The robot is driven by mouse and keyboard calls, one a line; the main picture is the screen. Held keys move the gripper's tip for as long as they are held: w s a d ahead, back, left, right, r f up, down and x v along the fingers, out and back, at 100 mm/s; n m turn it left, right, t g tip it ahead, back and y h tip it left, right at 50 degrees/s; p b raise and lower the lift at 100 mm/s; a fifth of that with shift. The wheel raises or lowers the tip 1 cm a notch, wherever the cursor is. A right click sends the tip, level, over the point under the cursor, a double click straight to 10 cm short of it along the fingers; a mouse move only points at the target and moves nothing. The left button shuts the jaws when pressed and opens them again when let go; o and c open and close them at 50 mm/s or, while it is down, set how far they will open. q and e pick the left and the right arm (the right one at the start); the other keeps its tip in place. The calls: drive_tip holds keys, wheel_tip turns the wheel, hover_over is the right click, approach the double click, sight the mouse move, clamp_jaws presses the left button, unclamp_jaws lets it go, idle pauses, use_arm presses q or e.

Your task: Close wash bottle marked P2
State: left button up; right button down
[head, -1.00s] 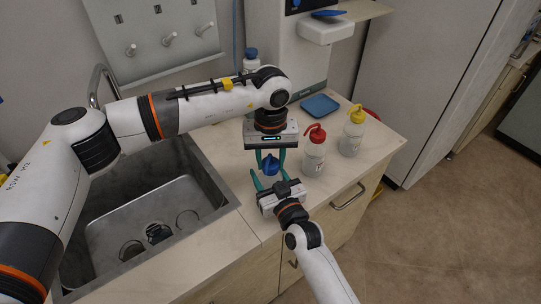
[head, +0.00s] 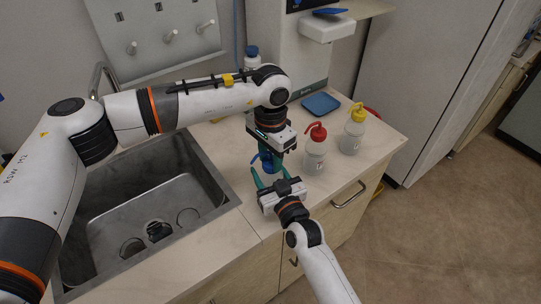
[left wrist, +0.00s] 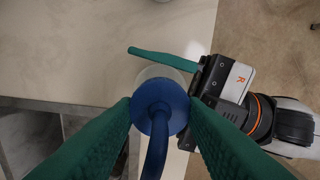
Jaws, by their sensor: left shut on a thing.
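My left gripper (head: 268,157) is shut on a blue cap (left wrist: 158,108) with a bent blue spout. In the left wrist view its green fingers press the cap from both sides. A translucent bottle (left wrist: 160,76) shows just beyond and below the cap; whether the cap is seated on it cannot be told. My right gripper (head: 270,184) is low at the counter's front edge. One of its green fingers (left wrist: 165,60) lies along the bottle; the other is hidden, so its grip is unclear. No P2 mark is readable.
A red-capped wash bottle (head: 315,150) and a yellow-capped one (head: 352,132) stand right of my grippers. Another blue-capped bottle (head: 251,56) is at the back. A sink (head: 150,225) is at the left.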

use_arm(q)
drive_tip(key=o, duration=0.9)
drive_tip(key=shift+r, duration=2.25)
drive_tip(key=shift+o, duration=0.8)
